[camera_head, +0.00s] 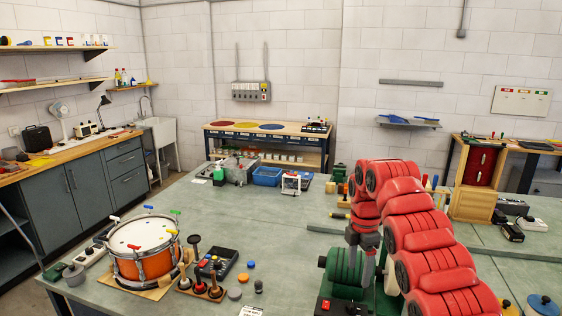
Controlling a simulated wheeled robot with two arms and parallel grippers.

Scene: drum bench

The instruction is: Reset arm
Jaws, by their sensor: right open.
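My right arm, red and segmented, rises from the lower right of the head view and bends over so that its gripper (362,262) points down. The gripper is open, its grey fingers apart, over the bench beside a dark green ribbed object (342,268). I see nothing held between the fingers. Whether they touch the green object I cannot tell. My left gripper is not in view. An orange drum (145,250) with a white head stands on the bench at the left, with coloured pieces around its rim.
Mallet-like tools stand in a wooden holder (203,289) beside a dark control box (217,263). A blue bin (267,176) and small items sit at the bench's far edge.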

